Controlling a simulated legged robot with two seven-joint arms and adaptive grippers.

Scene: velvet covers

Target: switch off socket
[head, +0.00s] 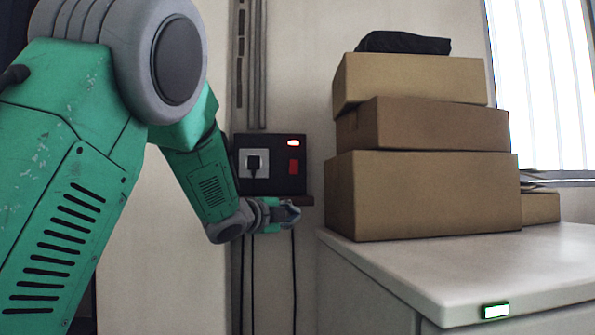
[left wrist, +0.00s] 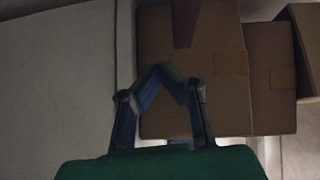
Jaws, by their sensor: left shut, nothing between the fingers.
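The socket (head: 271,164) is a black box on the wall, left of centre in the head view. A plug with a black cord sits in its pale outlet (head: 252,164). A red switch (head: 293,166) is on its right side, with a lit red-white lamp (head: 293,143) above it. My left gripper (head: 290,214) is shut and empty, just below the box's lower right corner. In the left wrist view its fingertips (left wrist: 162,72) meet in front of cardboard boxes; the socket does not show there. My right gripper is not in view.
Stacked cardboard boxes (head: 424,195) stand on a white cabinet (head: 480,262) right of the socket. A black cloth-like item (head: 404,43) lies on top. Cables hang below the socket. A small green-edged lit tag (head: 495,311) is on the cabinet's front edge.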

